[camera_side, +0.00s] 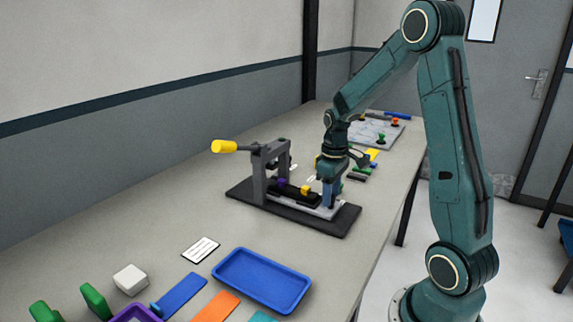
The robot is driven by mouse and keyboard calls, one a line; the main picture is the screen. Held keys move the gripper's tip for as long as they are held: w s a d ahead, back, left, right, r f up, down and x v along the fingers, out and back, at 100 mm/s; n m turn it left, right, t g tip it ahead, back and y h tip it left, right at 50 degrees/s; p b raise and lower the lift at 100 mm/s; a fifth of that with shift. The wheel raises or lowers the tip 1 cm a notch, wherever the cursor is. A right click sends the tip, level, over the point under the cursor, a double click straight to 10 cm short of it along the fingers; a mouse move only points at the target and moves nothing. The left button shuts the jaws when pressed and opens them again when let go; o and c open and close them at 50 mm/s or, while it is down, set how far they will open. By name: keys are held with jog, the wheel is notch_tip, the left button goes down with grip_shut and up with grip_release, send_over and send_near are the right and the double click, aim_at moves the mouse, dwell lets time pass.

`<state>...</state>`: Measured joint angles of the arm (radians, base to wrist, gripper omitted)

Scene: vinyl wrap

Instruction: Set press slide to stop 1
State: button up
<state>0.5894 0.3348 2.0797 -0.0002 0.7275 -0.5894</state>
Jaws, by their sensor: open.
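The press is a grey frame (258,173) on a black base plate (335,224), with a yellow-knobbed lever (223,146) pointing left. A dark slide with a small yellow block (305,189) and a purple piece (281,182) lies on a light rail (325,212) at the press. My gripper (329,203) points down at the right end of the rail, close to the yellow block. It is open. Its fingers hide part of the rail end, and I cannot tell whether they touch the slide. The stop markings are too small to read.
A blue tray (262,280) stands in front, beside blue (183,293) and orange (217,307) strips. A white block (131,279), a white card (201,250) and green pieces (95,300) lie to the left. A grey board (370,134) with pegs lies behind my arm.

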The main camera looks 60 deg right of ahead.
notch_tip(320, 180, up, 14)
dwell(0.7)
jog(key=shift+f, duration=0.3)
notch_tip(320, 180, down, 14)
jog(key=shift+r, duration=0.2)
dwell(0.7)
grip_shut()
